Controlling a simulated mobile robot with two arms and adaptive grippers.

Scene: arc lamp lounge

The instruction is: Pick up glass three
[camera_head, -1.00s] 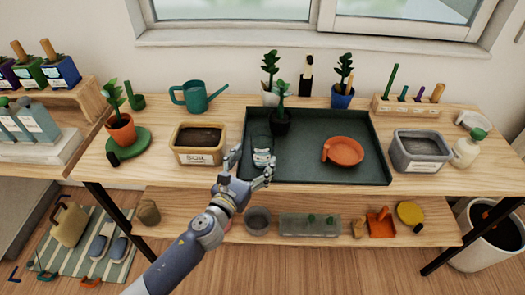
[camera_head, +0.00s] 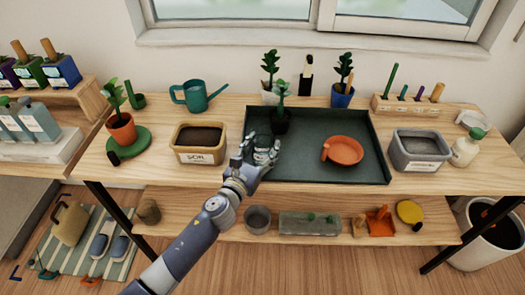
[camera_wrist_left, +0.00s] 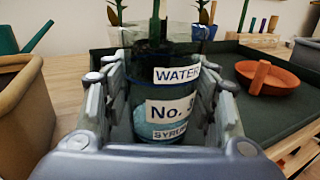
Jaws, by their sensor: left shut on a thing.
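Glass three is a clear glass with white labels, one reading "No. 3". In the head view the glass (camera_head: 262,143) is at the left part of the dark green tray (camera_head: 325,172). My left gripper (camera_head: 258,155) is shut on it, with fingers on both sides. My right gripper is not in view.
A black potted plant (camera_head: 281,121) stands just behind the glass. An orange dish (camera_head: 345,151) lies to the right in the tray. A soil box (camera_head: 199,155) is to the left, beside the tray. A grey box (camera_head: 420,162) stands right of the tray.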

